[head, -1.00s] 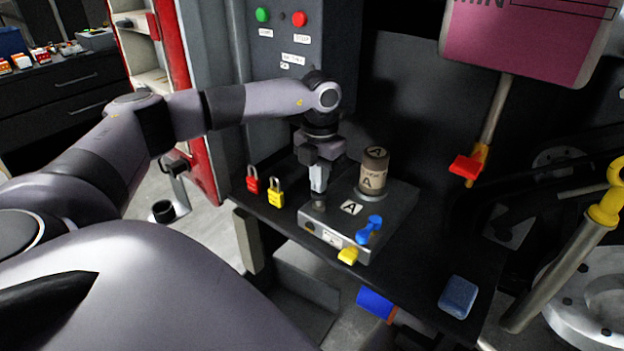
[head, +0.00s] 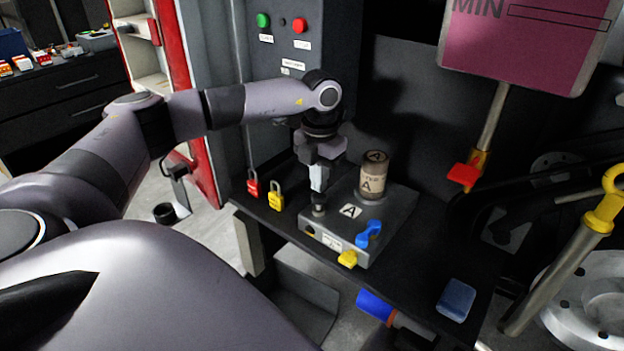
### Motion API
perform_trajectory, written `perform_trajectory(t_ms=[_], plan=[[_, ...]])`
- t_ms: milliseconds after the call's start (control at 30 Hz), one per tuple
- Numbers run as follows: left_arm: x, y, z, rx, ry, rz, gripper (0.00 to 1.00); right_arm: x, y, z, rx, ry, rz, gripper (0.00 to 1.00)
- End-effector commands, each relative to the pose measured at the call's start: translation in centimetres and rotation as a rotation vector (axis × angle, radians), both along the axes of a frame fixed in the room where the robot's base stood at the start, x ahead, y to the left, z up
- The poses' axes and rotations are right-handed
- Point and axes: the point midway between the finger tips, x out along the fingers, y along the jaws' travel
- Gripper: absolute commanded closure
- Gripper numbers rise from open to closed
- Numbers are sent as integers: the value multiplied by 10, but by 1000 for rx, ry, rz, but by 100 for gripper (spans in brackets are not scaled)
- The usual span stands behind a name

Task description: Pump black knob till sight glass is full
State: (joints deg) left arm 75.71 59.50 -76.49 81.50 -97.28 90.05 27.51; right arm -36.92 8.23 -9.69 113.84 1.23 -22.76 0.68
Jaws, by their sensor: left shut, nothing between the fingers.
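The black knob (head: 319,205) stands on the left part of a grey metal box (head: 333,228) on the dark bench. My left gripper (head: 319,188) is shut and empty, pointing down right above the knob. I cannot tell whether its tips touch the knob. A brownish see-through cylinder (head: 373,178) marked A, which looks like the sight glass, stands upright on the back of the box. Its lower part looks beige and its top darker; I cannot tell the exact level. My right gripper is not in view.
A blue block (head: 456,299) lies at the bench's right. A pink panel (head: 530,38) hangs above.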

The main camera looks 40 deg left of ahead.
Motion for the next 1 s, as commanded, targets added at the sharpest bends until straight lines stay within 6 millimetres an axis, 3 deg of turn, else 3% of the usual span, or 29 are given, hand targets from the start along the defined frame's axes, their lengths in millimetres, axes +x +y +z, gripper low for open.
perform_trajectory(t_ms=[1000], plan=[[0,0,-31,0,2,-1,100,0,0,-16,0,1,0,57]])
